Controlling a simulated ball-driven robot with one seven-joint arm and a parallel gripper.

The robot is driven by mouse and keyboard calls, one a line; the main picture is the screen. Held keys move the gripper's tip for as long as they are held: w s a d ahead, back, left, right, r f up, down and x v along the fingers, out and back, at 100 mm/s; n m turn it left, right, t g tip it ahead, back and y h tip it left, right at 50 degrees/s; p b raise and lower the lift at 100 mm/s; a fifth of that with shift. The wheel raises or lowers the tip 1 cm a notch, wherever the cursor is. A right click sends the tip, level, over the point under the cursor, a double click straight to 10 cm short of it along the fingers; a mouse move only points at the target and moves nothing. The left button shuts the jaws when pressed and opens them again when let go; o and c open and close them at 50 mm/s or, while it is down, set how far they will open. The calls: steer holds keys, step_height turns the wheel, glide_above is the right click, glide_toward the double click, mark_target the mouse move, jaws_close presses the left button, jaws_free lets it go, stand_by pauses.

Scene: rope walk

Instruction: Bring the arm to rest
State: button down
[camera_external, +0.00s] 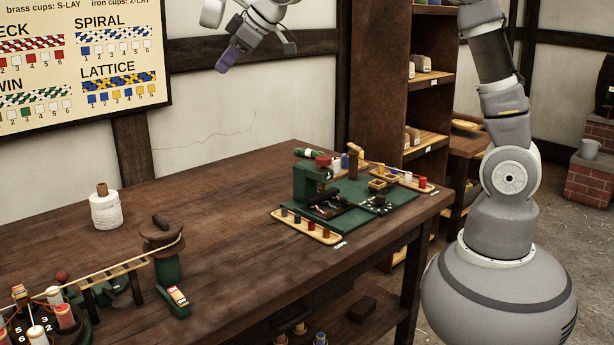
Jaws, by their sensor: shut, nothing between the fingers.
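My gripper (228,58) shows at the top of the view, high above the wooden table (225,210) and in front of the pale wall. It points down and to the left. Its fingers are together with nothing between them. My arm comes from the round base at the right, leaves the top edge and comes back into view at the gripper. The middle of the arm is out of the picture. Nothing touches the gripper.
A green mat (390,212) with a small green machine (312,182) and trays of bobbins lies at the table's right end. A white spool (105,210) and a green post (165,262) stand left. A pattern board (80,60) hangs behind. Shelves (385,90) stand beyond the table.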

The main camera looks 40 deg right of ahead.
steer(key=s+d+r+m+t+h, duration=0.2)
steer(key=s+d+r+m+t, duration=0.2)
steer(key=d+r, duration=0.9)
steer(key=s+d+r+m+t+h, duration=0.2)
steer(key=s+d+r+m, duration=0.4)
steer(key=d+r, duration=0.8)
steer(key=shift+s+r+t+b, duration=0.3)
steer(key=shift+s+r+t, duration=0.55)
steer(key=shift+s, duration=0.35)
